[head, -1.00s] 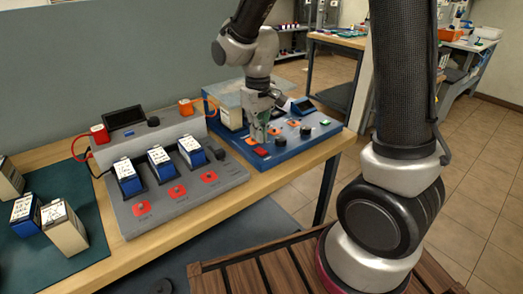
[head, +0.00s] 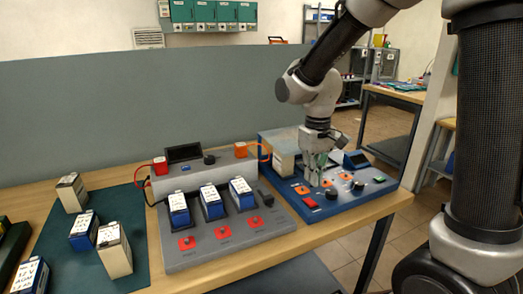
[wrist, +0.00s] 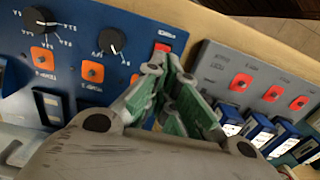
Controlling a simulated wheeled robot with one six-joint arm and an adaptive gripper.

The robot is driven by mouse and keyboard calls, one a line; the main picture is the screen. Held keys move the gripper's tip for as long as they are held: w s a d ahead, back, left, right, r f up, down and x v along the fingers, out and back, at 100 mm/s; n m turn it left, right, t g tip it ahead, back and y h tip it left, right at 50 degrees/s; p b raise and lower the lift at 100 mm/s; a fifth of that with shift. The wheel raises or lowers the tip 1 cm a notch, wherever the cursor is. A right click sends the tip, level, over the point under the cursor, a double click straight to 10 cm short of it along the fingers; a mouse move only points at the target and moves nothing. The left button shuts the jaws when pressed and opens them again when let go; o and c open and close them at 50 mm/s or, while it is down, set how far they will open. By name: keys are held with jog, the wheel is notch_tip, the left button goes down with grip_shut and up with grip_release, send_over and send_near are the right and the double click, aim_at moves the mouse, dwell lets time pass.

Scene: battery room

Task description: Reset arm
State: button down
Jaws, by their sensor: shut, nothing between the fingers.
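My gripper (head: 314,180) is shut and empty. In the head view it points down just above the blue control panel (head: 350,203) on the right of the bench. Its fingertips are near a red button (head: 309,203) at the panel's front left and an orange button pad. In the wrist view the closed green-padded fingers (wrist: 166,72) are over the panel, close to the red button (wrist: 162,48). Two black knobs on the panel show beside the fingers. I cannot tell whether the fingertips touch the panel.
Left of the panel stands a grey charger (head: 205,250) with three blue batteries in its slots and red pads in front. Several batteries stand on a dark green mat (head: 135,262) further left. A grey partition (head: 90,140) runs behind the bench. The air above the bench front is clear.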

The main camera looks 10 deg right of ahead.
jog(key=s+d+r+m+t, duration=0.2)
jog(key=s+d+r, duration=0.4)
jog(key=s, duration=0.3)
jog(key=s+d+r+m+t, duration=0.1)
jog(key=s+d+r+t, duration=0.1)
jog(key=s+d+r, duration=0.4)
jog(key=shift+s+d+r+m+t, duration=0.3)
jog(key=shift+s+d+m+t, duration=0.1)
jog(key=shift+s+d, duration=1)
jog(key=shift+s+a, duration=0.1)
jog(key=shift+a, duration=0.1)
